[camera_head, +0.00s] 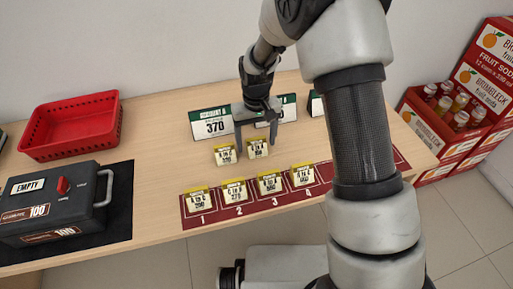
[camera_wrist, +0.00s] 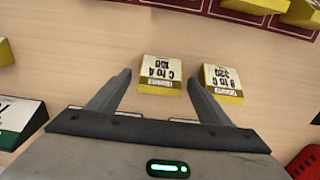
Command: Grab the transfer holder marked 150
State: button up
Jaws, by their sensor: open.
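The transfer holder marked 150 (camera_head: 258,148) is a small yellow block with a white label. It stands on the wooden counter behind the red strip; its label, "C to A 150", shows upside down in the wrist view (camera_wrist: 161,72). My gripper (camera_head: 255,143) is open above the counter, pointing down at this holder. In the wrist view my fingertips (camera_wrist: 161,74) lie to either side of it, with no visible contact; their height over the counter is hard to judge. A similar holder (camera_head: 225,155) stands close beside it, just outside one finger (camera_wrist: 223,84).
Several more yellow holders stand along the numbered red strip (camera_head: 222,218) at the front edge. A 370 sign (camera_head: 213,125) and other signs stand behind. Soda crates (camera_head: 440,130) stand at right.

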jog(key=c, duration=1.1)
jog(key=shift+r, duration=0.1)
jog(key=shift+c, duration=0.2)
